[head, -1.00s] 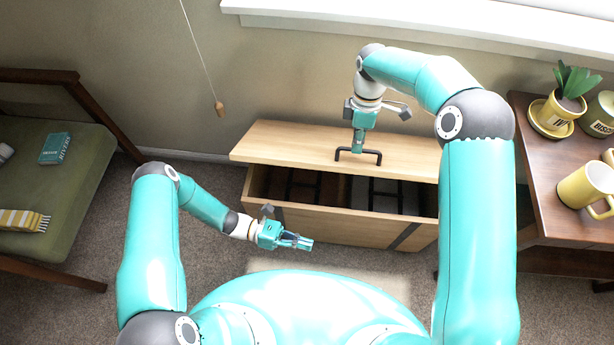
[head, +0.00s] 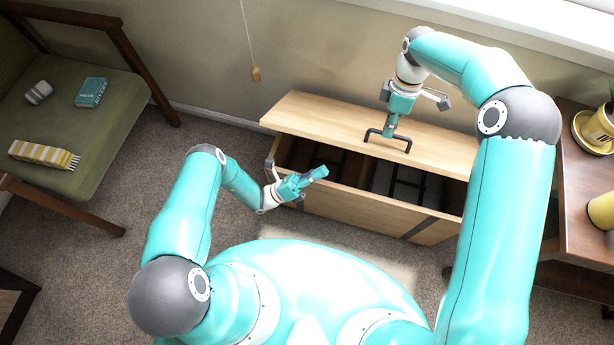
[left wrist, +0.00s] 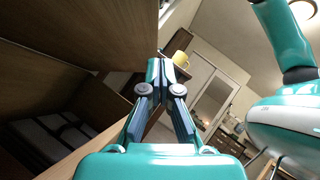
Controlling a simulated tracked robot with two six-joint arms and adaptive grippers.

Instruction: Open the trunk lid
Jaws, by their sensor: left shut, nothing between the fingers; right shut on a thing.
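The trunk (head: 345,212) is a light wooden box with dark straps on its front. Its lid (head: 305,114) stands raised, and a dark gap shows the inside. A dark bar handle (head: 402,139) sits on the lid. My right gripper (head: 389,131) is shut on this handle. My left gripper (head: 318,174) is shut and empty at the left part of the trunk's opening, near the front edge; I cannot tell if it touches the trunk. In the left wrist view its closed fingers (left wrist: 160,75) show, with the lid's brown underside (left wrist: 75,35) at upper left.
A green-cushioned chair (head: 105,150) with a book (head: 91,92) and a striped scarf (head: 42,155) stands at left. A wooden side table (head: 577,190) with a potted plant and a yellow mug (head: 602,212) is at right. A pull cord hangs by the wall.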

